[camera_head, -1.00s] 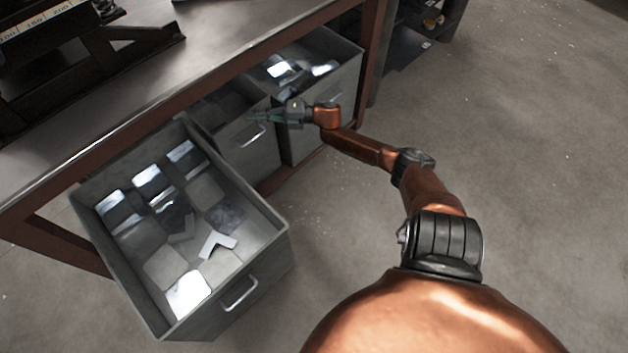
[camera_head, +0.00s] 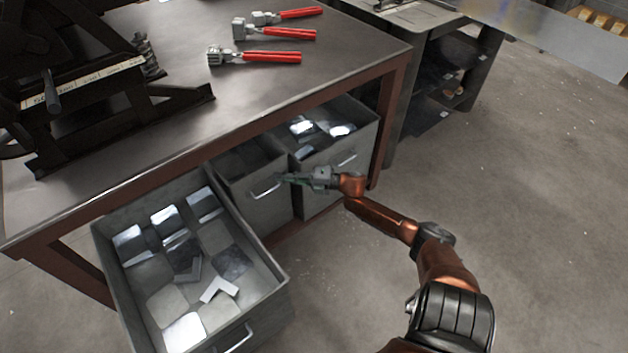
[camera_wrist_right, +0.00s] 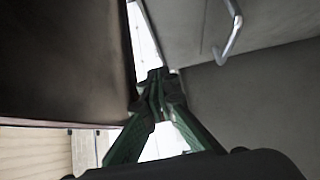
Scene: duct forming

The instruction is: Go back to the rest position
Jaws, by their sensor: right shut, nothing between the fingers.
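My right gripper (camera_head: 290,179) is in front of the drawers under the workbench, near the handle (camera_head: 266,188) of the middle drawer (camera_head: 262,211). In the right wrist view its green fingers (camera_wrist_right: 155,85) meet at the tips with nothing between them. A metal handle (camera_wrist_right: 234,35) on a grey front shows at the upper right of that view. Whether the fingers touch a drawer I cannot tell. My left gripper shows in neither view.
The left drawer (camera_head: 275,262) is pulled far out and holds several metal pieces. The right drawer (camera_head: 318,190) holds shiny pieces. Several red-handled tools (camera_head: 272,57) lie on the workbench (camera_head: 330,75). A dark shelf unit (camera_head: 455,75) stands behind. The floor (camera_head: 540,190) at right is clear.

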